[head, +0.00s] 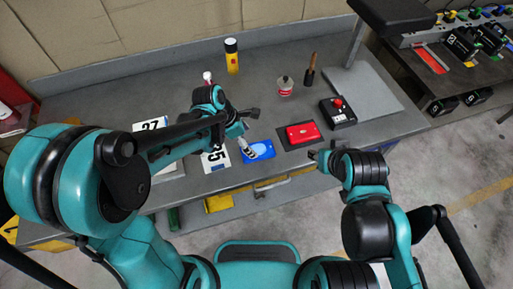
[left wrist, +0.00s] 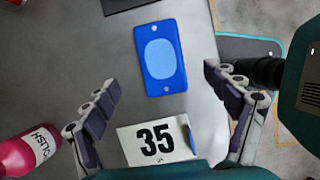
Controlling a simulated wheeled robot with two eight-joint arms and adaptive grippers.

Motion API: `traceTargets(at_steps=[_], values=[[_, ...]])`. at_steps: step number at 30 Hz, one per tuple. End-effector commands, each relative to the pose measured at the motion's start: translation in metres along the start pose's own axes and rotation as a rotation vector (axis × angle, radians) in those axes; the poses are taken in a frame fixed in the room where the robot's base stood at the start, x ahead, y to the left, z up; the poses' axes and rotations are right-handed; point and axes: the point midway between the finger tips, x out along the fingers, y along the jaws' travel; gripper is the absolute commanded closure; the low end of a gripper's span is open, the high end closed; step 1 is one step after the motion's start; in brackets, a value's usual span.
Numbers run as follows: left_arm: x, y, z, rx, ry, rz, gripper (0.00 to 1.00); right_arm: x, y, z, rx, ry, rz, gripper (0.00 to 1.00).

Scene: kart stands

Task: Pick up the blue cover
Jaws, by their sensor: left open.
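The blue cover (head: 265,150) lies flat on the grey bench near its front edge. It is a rounded rectangle with a lighter blue oval and a small hole at each end. In the left wrist view the blue cover (left wrist: 149,78) shows in full, ahead of the fingers. My left gripper (head: 250,132) is open and empty above the bench, with one finger overlapping the cover in the head view. In the left wrist view its fingers (left wrist: 163,90) are spread wide. My right gripper (head: 314,156) is by the bench's front edge; its jaw state is unclear.
A "35" card (left wrist: 155,143) lies beside the blue cover. A pink polish bottle (left wrist: 28,152) stands to its left. A red cover (head: 302,132) lies on a dark mat to the right. A black box with a red button (head: 338,112) is farther right.

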Motion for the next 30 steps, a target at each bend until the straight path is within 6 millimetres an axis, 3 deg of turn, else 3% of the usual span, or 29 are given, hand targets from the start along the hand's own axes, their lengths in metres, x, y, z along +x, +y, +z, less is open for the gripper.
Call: traceTargets(at_steps=[15, 22, 29, 30], values=[[0.066, 0.001, -0.005, 0.004, 0.001, 0.002, 0.14, 0.023, 0.000, 0.017, 0.000, 0.000, 0.000, 0.60], [0.067, 0.001, -0.005, 0.003, 0.001, 0.002, 0.14, 0.022, 0.000, 0.016, 0.000, 0.000, 0.000, 0.60], [0.067, 0.001, -0.005, 0.003, 0.001, 0.002, 0.72, 0.022, 0.000, 0.016, 0.000, 0.000, 0.000, 0.60], [0.067, 0.001, -0.005, 0.003, 0.001, 0.002, 0.72, 0.022, 0.000, 0.016, 0.000, 0.000, 0.000, 0.60]])
